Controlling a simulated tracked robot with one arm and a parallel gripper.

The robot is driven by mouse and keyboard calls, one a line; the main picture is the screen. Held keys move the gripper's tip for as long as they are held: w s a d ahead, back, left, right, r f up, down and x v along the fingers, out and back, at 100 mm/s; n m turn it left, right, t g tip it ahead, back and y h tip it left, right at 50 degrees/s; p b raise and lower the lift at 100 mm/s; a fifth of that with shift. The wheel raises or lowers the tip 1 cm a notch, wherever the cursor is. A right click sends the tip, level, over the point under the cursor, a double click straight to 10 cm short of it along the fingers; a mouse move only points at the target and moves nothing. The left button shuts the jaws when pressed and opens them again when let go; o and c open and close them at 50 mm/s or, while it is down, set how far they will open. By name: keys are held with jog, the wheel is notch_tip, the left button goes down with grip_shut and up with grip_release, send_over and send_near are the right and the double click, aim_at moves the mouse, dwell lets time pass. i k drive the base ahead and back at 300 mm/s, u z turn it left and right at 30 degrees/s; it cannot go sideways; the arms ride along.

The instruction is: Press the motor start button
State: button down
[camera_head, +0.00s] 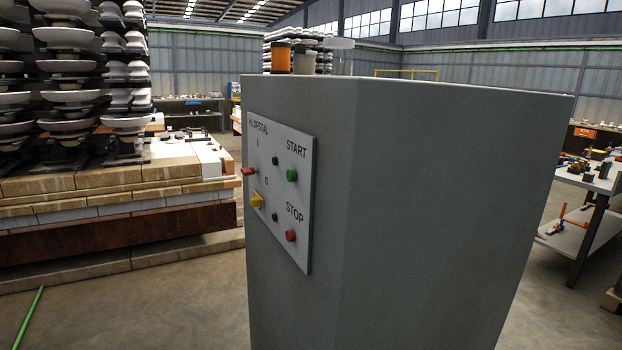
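A large grey cabinet (430,200) stands in the middle of the head view. A light grey control panel (279,190) is on its left face. The green button (292,175) sits under the word START at the panel's upper right. A red button (290,235) sits under the word STOP. A yellow switch (257,200) and a red knob or lamp (249,171) stick out at the panel's left edge. Small dark round parts lie between them. My gripper does not show in this view, so nothing of mine is seen touching the panel.
Insulator stacks (68,75) stand on a brick-built kiln base (105,200) at the left. A workbench (595,185) with tools is at the right. An orange cylinder (281,58) shows above the cabinet's top. Floor between kiln base and cabinet is mostly clear; a green rod (30,318) lies there.

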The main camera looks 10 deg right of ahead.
aim_at(292, 176)
jog(key=z, duration=0.1)
jog(key=i, duration=1)
jog(key=u, duration=0.1)
